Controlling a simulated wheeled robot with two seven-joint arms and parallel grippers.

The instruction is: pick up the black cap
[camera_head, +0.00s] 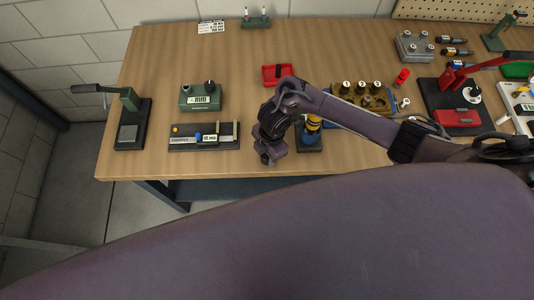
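I cannot clearly pick out the black cap. A small dark round piece (209,86) sits on top of the green block (187,101) at the left of the table, but I cannot tell whether it is the cap. My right arm reaches in from the right, and its gripper (267,156) points down near the table's front edge. Its fingers are too small and dark to show whether they are open or hold something. A yellow and blue tube-like piece (313,124) stands on a dark base just right of the gripper. My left gripper is not in view.
A gauge board (178,142) lies left of the gripper, with a green lever press (129,120) beyond it. A red tray (268,76) lies behind my wrist. A brass-coloured rack (338,103) with several pieces stands behind my forearm. Bare table (190,50) shows at the back left.

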